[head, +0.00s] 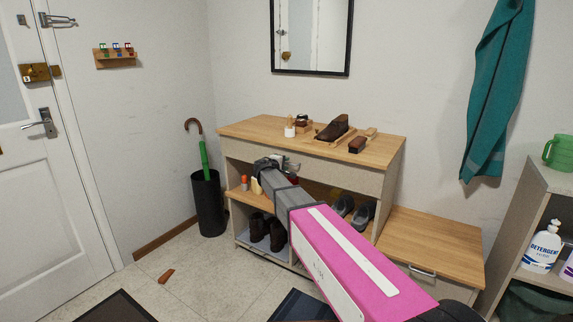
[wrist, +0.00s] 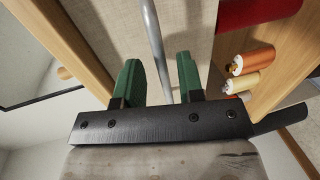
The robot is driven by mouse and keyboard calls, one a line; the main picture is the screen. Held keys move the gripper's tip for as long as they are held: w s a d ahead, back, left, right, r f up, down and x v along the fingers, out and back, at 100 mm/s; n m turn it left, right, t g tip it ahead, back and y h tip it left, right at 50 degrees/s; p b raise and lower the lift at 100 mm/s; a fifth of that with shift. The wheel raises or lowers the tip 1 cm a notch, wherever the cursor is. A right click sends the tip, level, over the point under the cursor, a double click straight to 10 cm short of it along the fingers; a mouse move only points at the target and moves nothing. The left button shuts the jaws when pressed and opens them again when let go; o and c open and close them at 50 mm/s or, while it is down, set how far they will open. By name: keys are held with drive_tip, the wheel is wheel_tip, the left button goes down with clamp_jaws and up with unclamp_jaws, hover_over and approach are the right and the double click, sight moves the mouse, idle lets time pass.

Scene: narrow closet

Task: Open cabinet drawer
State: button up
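The wooden-topped shoe cabinet (head: 248,128) stands against the back wall, with a pale drawer front (head: 350,176) under its top. The drawer looks closed. My gripper (head: 280,162) is at the left part of this drawer front and partly hides it. In the wrist view, my gripper's two green fingers (wrist: 158,62) are apart. A grey metal bar handle (wrist: 153,35) runs between them, in front of the pale drawer panel (wrist: 190,30). The fingers show gaps to the bar on both sides. The handle is mostly hidden by my gripper in the head view.
A brown shoe (head: 332,129) and brushes are on the cabinet top. Small bottles (wrist: 252,60) stand on the shelf beside my gripper. A lower bench (head: 430,240) with its own handle (head: 422,271) adjoins at right. An umbrella stand (head: 208,205) is at left.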

drive_tip(key=shift+x, duration=0.95)
drive_tip(key=shift+s, duration=0.1)
clamp_jaws()
drive_tip(key=shift+s+r, duration=0.1)
drive_tip(key=f+v, duration=0.2)
drive_tip(key=v, duration=1)
drive_tip(key=a+f+v, duration=0.1)
drive_tip(key=f+v, duration=0.2)
drive_tip(key=v, duration=0.9)
drive_tip(key=shift+s+a, duration=0.3)
drive_tip(key=shift+s, duration=0.4)
unclamp_jaws()
drive_tip(key=shift+f, duration=0.1)
